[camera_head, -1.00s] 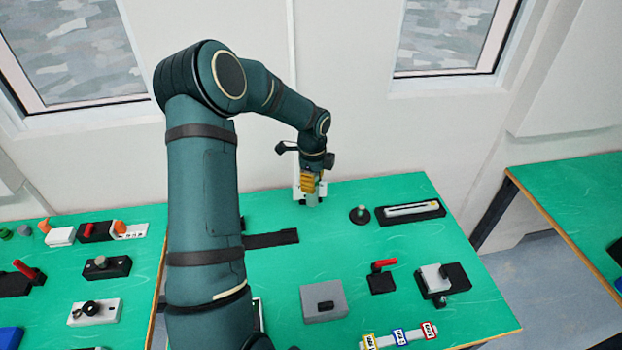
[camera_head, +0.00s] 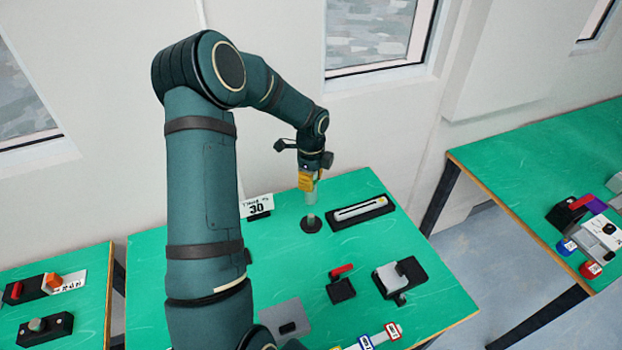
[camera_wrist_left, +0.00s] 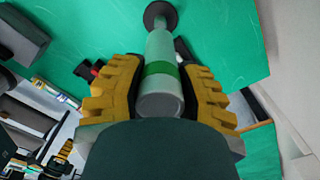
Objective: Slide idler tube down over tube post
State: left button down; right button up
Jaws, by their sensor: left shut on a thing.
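The idler tube (camera_wrist_left: 160,103) is a grey cylinder with a green band, seen nearly end-on in the left wrist view. My left gripper (camera_wrist_left: 161,80) is shut on it, with a yellow ridged finger on each side. In the head view the gripper (camera_head: 309,184) points down and the tube's lower end (camera_head: 311,197) shows below its fingers. The tube post (camera_head: 310,217) is a short grey stub on a round black base, just under the tube. The tube looks upright and apart from the post; their exact alignment is hard to tell. My right gripper is out of view.
A black tray with a white bar (camera_head: 360,211) lies close right of the post. A number sign (camera_head: 257,206) stands to the left. A red-handled block (camera_head: 341,289) and a grey-and-black block (camera_head: 398,278) sit nearer. The green table (camera_head: 190,262) has free room between.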

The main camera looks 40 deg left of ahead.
pick_arm(q)
notch_tip(320, 180, down, 6)
jog(key=b, duration=0.3)
jog(key=shift+r+b, duration=0.1)
jog(key=shift+b, duration=0.25)
dwell(1.6)
jog(key=shift+f+b, duration=1.5)
jog(key=shift+f, duration=1)
jog(key=c, duration=0.6)
grip_release()
jog(key=shift+r, duration=0.1)
notch_tip(320, 180, up, 12)
dwell(0.3)
